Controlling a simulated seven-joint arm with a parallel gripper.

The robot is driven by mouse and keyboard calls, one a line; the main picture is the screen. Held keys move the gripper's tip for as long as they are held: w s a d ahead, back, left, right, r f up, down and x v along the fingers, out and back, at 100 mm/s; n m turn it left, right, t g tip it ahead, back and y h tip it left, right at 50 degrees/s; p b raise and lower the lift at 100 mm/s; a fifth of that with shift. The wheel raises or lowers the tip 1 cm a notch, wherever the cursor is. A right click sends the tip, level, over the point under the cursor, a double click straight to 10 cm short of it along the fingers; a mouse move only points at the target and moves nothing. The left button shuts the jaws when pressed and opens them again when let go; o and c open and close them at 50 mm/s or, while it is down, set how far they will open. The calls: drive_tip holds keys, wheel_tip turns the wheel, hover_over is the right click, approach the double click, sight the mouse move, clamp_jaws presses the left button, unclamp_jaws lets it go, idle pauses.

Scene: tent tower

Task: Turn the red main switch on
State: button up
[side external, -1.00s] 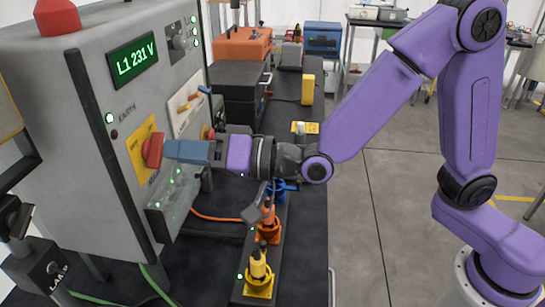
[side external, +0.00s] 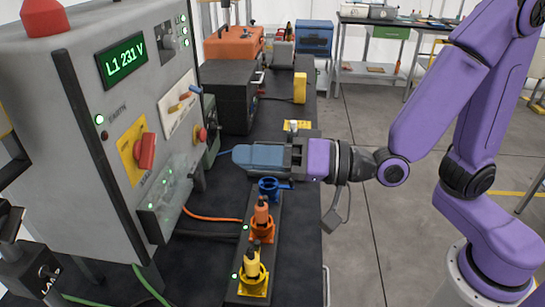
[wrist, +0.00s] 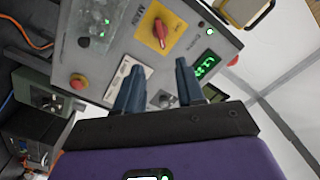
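The red main switch (side external: 145,151) is a rotary knob on a yellow plate (side external: 127,158) on the front of the grey cabinet. In the side view its grip stands roughly upright. It also shows at the top of the wrist view, red on its yellow plate (wrist: 160,32); the plate's lettering is too small to read surely. My gripper (side external: 238,154) is well to the right of the switch, clear of it and pointing at the cabinet. In the wrist view its two blue fingers (wrist: 160,80) stand apart with nothing between them.
The cabinet has a lit green display (side external: 122,61), a red push button (side external: 200,134) and a clear-covered box (side external: 168,200) below the switch. A strip with blue, orange and yellow connectors (side external: 262,222) lies on the dark bench below my gripper. Free air separates gripper and panel.

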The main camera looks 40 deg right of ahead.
drive_tip(key=shift+v, duration=1.25)
drive_tip(key=s+d+f+n+g+h, duration=0.4)
drive_tip(key=s+d+f+n+g, duration=0.1)
drive_tip(key=s+f+n+g, duration=0.35)
drive_tip(key=s+d+f+n+g+h, duration=0.1)
drive_tip(key=s+d+n+g+h, duration=0.1)
drive_tip(key=d, duration=0.6)
drive_tip(key=s+d+f+n+g+h, duration=0.1)
drive_tip(key=s+d+n+g+h, duration=0.1)
drive_tip(key=s+d+h, duration=0.2)
drive_tip(key=d+h, duration=0.2)
drive_tip(key=d, duration=0.2)
drive_tip(key=shift+s+d+f, duration=0.25)
drive_tip(key=shift+s+f, duration=0.15)
